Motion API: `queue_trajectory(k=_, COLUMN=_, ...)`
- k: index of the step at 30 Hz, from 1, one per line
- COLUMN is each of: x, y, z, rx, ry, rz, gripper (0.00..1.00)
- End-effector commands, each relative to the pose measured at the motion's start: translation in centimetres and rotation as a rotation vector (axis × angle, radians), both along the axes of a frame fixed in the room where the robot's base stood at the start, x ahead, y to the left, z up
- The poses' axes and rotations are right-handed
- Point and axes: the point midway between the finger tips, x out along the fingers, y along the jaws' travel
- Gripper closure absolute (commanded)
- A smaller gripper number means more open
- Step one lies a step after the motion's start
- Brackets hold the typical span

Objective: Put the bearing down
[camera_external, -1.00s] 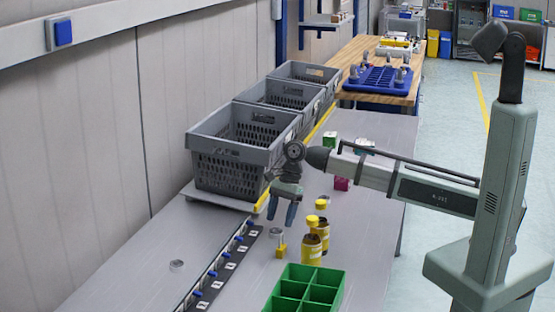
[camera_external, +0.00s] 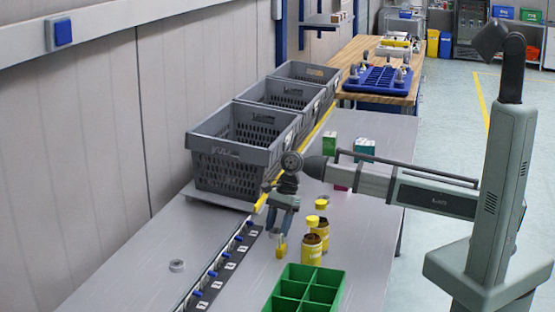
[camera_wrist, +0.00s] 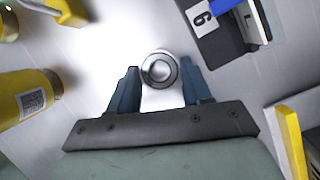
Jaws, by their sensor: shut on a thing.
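My gripper (camera_wrist: 161,76) is shut on the bearing (camera_wrist: 160,70), a small grey metal ring with a dark centre, between its two blue fingers in the wrist view. Another grey ring (camera_external: 177,266) lies flat on the table to the left.
Brown bottles (camera_external: 321,232) with yellow labels stand close right of my gripper. A green divided tray (camera_external: 300,283) is in front. A black strip with blue parts (camera_external: 222,268) runs along the left. Grey crates (camera_external: 235,165) stand behind.

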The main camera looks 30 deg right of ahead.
Motion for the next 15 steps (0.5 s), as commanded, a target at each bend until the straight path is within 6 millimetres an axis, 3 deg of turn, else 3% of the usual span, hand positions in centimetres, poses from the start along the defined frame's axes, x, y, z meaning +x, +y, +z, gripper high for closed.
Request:
queue_trajectory(k=2, x=0.0, y=0.0, z=0.0, rx=0.0, ry=0.0, rz=0.0, gripper=0.89)
queue_trajectory(k=9, x=0.0, y=0.0, z=0.2, rx=0.001, ry=0.0, rz=0.0, gripper=0.9)
queue_trajectory(k=15, x=0.1, y=0.1, z=2.0, rx=0.002, ry=-0.002, rz=0.0, gripper=0.9)
